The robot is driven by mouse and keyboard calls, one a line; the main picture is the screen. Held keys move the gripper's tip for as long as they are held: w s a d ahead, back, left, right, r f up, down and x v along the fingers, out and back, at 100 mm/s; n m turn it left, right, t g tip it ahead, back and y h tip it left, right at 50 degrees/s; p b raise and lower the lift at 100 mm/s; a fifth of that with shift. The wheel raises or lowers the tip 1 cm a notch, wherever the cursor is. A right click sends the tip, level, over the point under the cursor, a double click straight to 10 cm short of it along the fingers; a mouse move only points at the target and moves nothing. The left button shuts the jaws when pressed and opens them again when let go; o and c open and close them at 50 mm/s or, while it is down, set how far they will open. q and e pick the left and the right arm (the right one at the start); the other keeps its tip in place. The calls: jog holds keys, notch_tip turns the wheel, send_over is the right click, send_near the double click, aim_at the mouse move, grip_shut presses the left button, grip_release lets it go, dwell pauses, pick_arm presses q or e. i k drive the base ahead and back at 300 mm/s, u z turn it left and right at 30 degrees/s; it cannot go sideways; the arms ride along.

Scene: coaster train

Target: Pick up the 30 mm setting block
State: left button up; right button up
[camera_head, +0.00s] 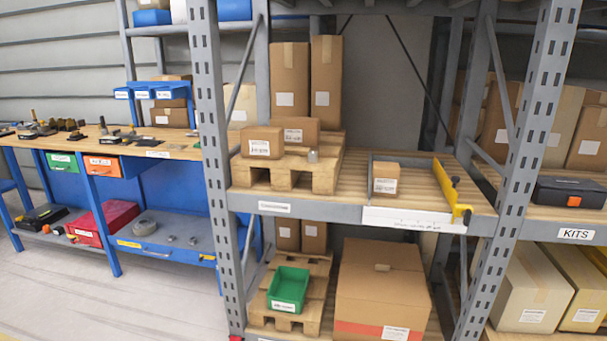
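A small grey piece (313,156) sits on the wooden pallet on the middle shelf, right of two cartons. Several small dark and metallic items (70,125) lie on the workbench at the left, too small to identify. Neither of my grippers is in view.
A grey rack upright (212,150) stands between the workbench (170,150) and the shelves. The middle shelf holds a small carton (385,178) beside a yellow bar (447,185). A green bin (288,288) sits below. Open floor (150,300) lies at lower left.

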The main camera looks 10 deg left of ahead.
aim_at(313, 153)
jog(key=u, duration=1.25)
jog(key=i, duration=1.35)
jog(key=z, duration=0.15)
